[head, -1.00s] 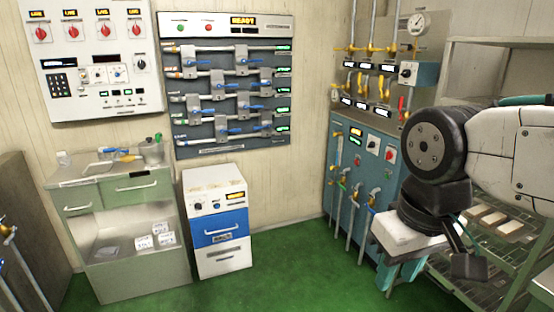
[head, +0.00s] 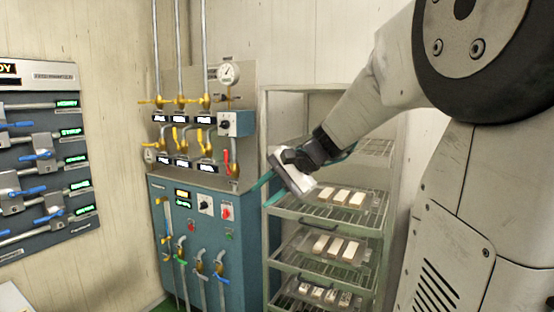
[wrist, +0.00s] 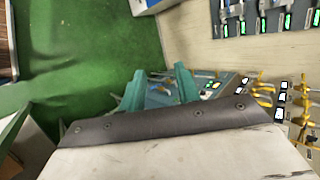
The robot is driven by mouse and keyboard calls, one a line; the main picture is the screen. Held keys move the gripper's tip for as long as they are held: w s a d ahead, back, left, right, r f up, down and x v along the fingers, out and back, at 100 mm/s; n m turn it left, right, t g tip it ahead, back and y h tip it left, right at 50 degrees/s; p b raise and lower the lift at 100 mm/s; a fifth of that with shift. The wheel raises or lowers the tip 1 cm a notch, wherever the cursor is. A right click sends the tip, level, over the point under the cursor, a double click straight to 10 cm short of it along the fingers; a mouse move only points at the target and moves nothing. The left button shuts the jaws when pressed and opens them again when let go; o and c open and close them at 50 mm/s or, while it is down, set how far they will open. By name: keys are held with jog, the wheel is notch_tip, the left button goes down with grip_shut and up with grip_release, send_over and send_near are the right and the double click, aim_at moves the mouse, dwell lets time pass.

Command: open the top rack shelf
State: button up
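The metal rack (head: 266,240) stands right of centre in the head view. Its highest visible wire shelf (head: 376,148) looks bare and is partly hidden behind my arm. A lower wire shelf (head: 325,214) carries a tray with several pale bars. My gripper (head: 258,196) is at the rack's left front, near that loaded shelf's height, its teal fingers pointing left toward the blue cabinet. In the wrist view my gripper (wrist: 159,84) has its fingers apart, with nothing seen between them. I cannot tell its exact distance from the rack.
The blue cabinet (head: 178,240) with pipes, valves and a gauge (head: 228,74) stands close left of the rack. A grey valve panel (head: 40,165) hangs on the left wall. Further rack shelves hold pale bars (head: 335,246). Green floor (wrist: 75,60) shows in the wrist view.

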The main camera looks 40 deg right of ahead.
aim_at(342, 157)
jog(key=w+d+r+m+t+h, duration=0.1)
jog(key=d+m+t, duration=0.1)
jog(key=d, duration=0.9)
jog(key=w+d+r+m+t+h, duration=0.1)
jog(key=d+m, duration=0.4)
jog(key=d, duration=0.6)
jog(key=w+d+r+m+t+h, duration=0.1)
jog(key=d+m+t+h, duration=0.2)
jog(key=d, duration=0.8)
jog(key=shift+w+d+m+t, duration=0.15)
jog(key=shift+m+t, duration=0.45)
jog(key=shift+t, duration=0.5)
jog(key=x, duration=0.7)
jog(key=shift+f, duration=0.1)
grip_shut()
